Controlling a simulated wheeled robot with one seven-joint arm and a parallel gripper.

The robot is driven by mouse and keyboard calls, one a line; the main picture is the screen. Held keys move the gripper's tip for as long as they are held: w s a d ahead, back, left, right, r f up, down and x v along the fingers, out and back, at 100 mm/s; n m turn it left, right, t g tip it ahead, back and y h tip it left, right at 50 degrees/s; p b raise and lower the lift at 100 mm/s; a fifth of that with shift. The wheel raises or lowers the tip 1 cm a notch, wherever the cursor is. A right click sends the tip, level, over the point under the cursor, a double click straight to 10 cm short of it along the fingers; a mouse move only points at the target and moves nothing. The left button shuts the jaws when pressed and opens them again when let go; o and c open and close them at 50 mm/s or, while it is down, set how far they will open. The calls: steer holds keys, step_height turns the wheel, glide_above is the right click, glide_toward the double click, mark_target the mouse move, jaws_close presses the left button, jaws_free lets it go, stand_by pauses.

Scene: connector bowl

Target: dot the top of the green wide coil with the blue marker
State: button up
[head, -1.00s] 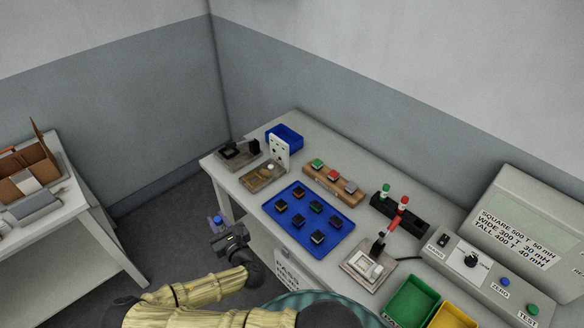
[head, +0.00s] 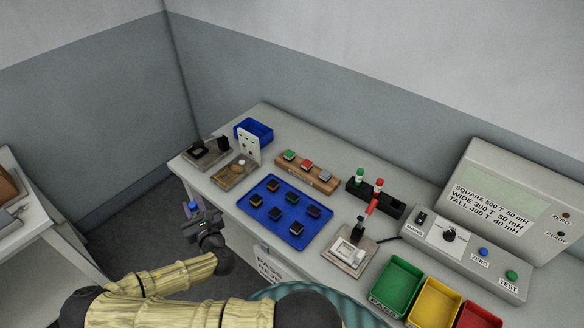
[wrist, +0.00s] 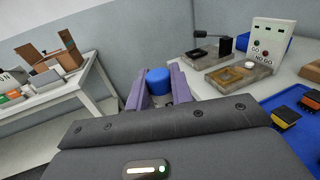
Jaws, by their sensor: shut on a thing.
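My gripper (wrist: 158,98) is shut on the blue marker (wrist: 158,80), whose blue end shows between the fingers in the wrist view. In the head view my gripper (head: 196,220) is off the table's near left edge, with the marker's blue end (head: 192,207) above it. Several dark coils with coloured marks stand on the blue tray (head: 262,222), to the right of my gripper and apart from it. One coil (head: 292,198) looks dark green, but it is too small to be sure it is the green wide one.
A black holder (head: 388,206) has green and red markers. A wooden strip (head: 322,185) bears green, red and grey blocks. Fixtures (head: 236,172) stand at the left end; green (head: 396,280) and yellow bins are front right. The table's near edge lies between my gripper and the tray.

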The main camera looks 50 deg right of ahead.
steer(key=s+d+m+g+h+b, duration=0.1)
steer(key=d+m+g+h+b, duration=0.3)
steer(key=d, duration=1.2)
steer(key=r+m+h+b, duration=0.1)
steer(key=m+h+b, duration=0.1)
steer(key=h, duration=0.2)
steer(key=shift+d, duration=0.4)
steer(key=s+d+m+g+h+b, duration=0.1)
steer(key=s+d+m+g, duration=0.1)
steer(key=d, duration=0.3)
steer(key=s+d+r+m+g+h+b, duration=0.1)
steer(key=s+d+g+h+b, duration=0.1)
steer(key=s+d+g, duration=0.1)
steer(key=s+d+m+g+h+b, duration=0.2)
steer(key=s+d, duration=0.2)
steer(key=d, duration=0.3)
steer(key=shift+d+r+m, duration=0.1)
steer(key=shift+r+m, duration=0.1)
steer(key=shift+m, duration=0.1)
steer(key=shift+s+r, duration=0.1)
steer(key=shift+f+b, duration=2.9)
steer(key=shift+f, duration=0.15)
steer(key=shift+f, duration=0.65)
